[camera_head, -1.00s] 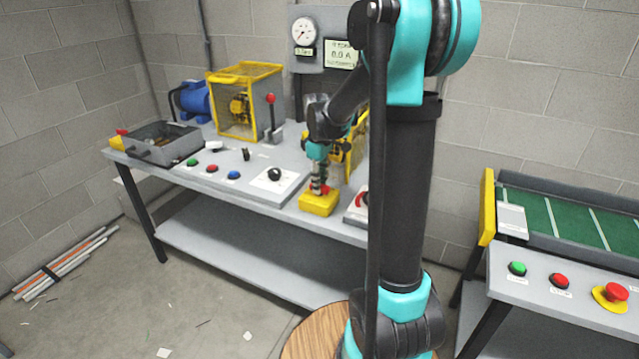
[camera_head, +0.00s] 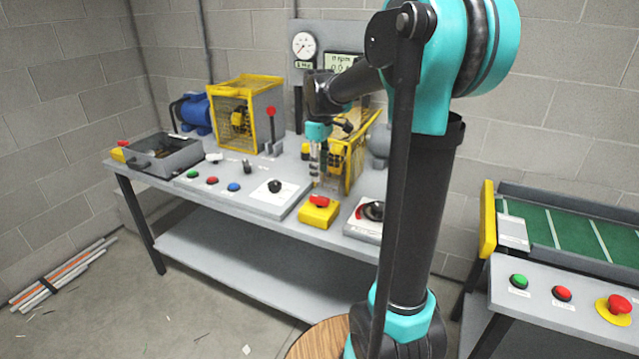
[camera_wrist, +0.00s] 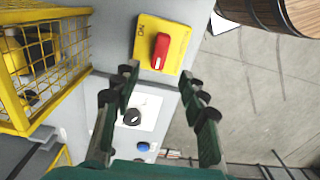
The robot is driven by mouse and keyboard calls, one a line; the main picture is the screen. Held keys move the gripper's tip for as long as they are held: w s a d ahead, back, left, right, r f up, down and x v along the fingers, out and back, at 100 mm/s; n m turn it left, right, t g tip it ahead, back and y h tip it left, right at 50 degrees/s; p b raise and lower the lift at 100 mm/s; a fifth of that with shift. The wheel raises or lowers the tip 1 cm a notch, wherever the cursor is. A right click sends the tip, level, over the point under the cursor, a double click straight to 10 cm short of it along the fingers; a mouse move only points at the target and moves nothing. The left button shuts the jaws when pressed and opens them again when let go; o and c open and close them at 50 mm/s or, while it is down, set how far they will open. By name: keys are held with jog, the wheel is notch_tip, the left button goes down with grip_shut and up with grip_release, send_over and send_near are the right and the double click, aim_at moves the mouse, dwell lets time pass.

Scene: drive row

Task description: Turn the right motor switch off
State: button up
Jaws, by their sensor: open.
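The right motor switch is a yellow box (camera_head: 319,215) with a red rotary handle (camera_head: 320,201), at the front edge of the grey bench. In the wrist view the yellow plate (camera_wrist: 178,63) is at the top centre, and the red handle (camera_wrist: 160,50) runs roughly up and down the picture. Small dark lettering shows on the plate, too small to read surely. My gripper (camera_head: 316,180) points down, above and just behind the switch, apart from it. In the wrist view my gripper (camera_wrist: 158,85) is open and empty, its fingers apart below the handle.
A black knob (camera_head: 275,186) on a white plate is left of the switch, and another knob (camera_head: 374,210) is right of it. A yellow mesh guard (camera_head: 350,155) stands close behind my gripper. Another red-and-yellow switch (camera_head: 121,146) is at the bench's far left.

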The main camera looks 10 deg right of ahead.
jog(key=shift+r, duration=1.25)
